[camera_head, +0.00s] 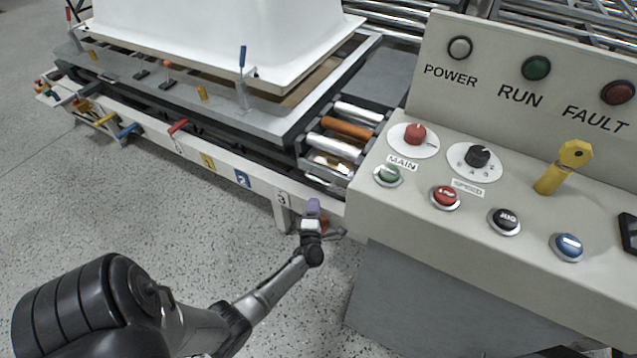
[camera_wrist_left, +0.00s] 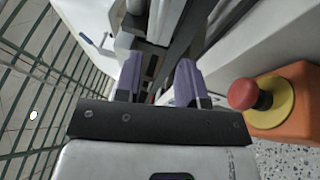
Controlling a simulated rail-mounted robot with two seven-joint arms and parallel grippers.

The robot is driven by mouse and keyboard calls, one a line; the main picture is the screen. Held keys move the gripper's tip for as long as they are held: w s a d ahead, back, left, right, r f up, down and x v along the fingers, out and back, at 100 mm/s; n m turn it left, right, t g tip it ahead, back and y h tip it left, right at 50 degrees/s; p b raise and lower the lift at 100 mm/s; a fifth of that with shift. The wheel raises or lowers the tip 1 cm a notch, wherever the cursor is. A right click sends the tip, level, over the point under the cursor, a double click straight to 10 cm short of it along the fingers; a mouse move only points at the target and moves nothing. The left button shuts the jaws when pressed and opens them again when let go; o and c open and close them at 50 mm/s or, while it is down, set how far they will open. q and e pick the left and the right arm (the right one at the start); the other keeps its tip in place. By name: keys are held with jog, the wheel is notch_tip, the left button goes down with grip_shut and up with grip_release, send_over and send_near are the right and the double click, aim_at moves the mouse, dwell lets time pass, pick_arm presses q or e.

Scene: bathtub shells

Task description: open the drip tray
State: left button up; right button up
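I cannot single out the drip tray for sure in either view. A frame with steel and orange rollers (camera_head: 341,130) sits at the end of the conveyor, left of the control console. My left gripper (camera_head: 313,207) is beside the conveyor's front rail, below that frame and near the number 3 label. In the left wrist view its two purple fingers (camera_wrist_left: 160,78) stand apart with a gap between them. They point at a narrow dark space beside a pale rail, and I see nothing held. My right gripper is not in view.
The control console (camera_head: 470,245) with buttons and a yellow key stands close right of the left gripper. A red mushroom button (camera_wrist_left: 243,94) on an orange box is just right of the fingers. A white tub shell (camera_head: 215,35) rests on the conveyor. Speckled floor (camera_head: 150,215) lies free at left.

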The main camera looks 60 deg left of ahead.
aim_at(318, 180)
pick_arm(q)
jog(key=b+x, duration=0.3)
jog(key=x, duration=0.5)
jog(key=shift+w+a, duration=0.2)
jog(key=shift+a, duration=0.1)
jog(key=shift+b+x, duration=0.3)
jog(key=shift+x, duration=0.6)
grip_shut()
